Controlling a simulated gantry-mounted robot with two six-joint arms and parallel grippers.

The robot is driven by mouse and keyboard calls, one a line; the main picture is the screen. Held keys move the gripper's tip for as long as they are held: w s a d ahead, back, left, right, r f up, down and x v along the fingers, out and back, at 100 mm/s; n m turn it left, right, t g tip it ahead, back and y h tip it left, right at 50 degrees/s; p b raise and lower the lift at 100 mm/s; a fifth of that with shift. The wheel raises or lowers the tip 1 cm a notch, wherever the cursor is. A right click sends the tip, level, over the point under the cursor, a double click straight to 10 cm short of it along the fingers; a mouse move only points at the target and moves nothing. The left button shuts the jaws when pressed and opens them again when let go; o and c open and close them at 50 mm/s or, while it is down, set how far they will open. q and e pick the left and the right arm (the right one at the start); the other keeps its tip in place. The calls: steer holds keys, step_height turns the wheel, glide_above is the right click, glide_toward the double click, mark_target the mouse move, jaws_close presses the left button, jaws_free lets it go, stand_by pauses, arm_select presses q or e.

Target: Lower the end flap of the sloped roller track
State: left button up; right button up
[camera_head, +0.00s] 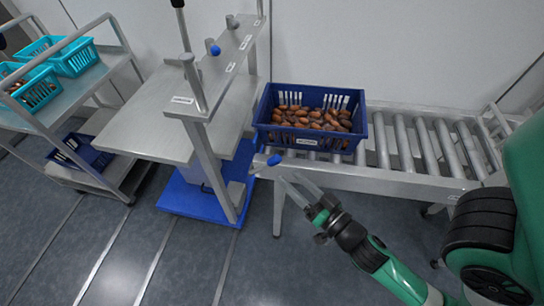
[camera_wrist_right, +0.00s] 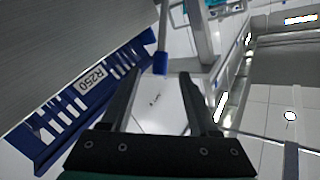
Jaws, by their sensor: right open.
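The sloped roller track (camera_head: 415,183) runs across the right of the head view. A blue-tipped lever (camera_head: 274,160) sticks out at its left end, just below the crate. The lever's blue grip also shows in the right wrist view (camera_wrist_right: 161,55), beyond the fingertips. I cannot clearly make out the end flap itself. A dark blue crate (camera_head: 262,141) of brown dates sits on the track's left end; its side shows in the wrist view (camera_wrist_right: 45,130). My right gripper (camera_head: 297,184) is open and empty, just right of and below the lever tip, apparently apart from it. My left gripper is out of view.
A cart (camera_head: 75,90) with teal baskets (camera_head: 75,58) is at far left. The floor in front is clear.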

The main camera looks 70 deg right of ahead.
mark_target(272, 160)
steer(key=p+x, duration=0.4)
steer(key=x, duration=0.3)
steer(key=shift+w+d+r, duration=0.1)
steer(key=shift+w+r, duration=0.1)
steer(key=shift+w+d+f, duration=0.2)
steer(key=shift+w+d, duration=0.05)
steer(key=shift+w, duration=0.2)
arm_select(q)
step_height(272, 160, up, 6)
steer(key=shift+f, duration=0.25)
arm_select(e)
steer(key=shift+c, duration=0.3)
jaws_close()
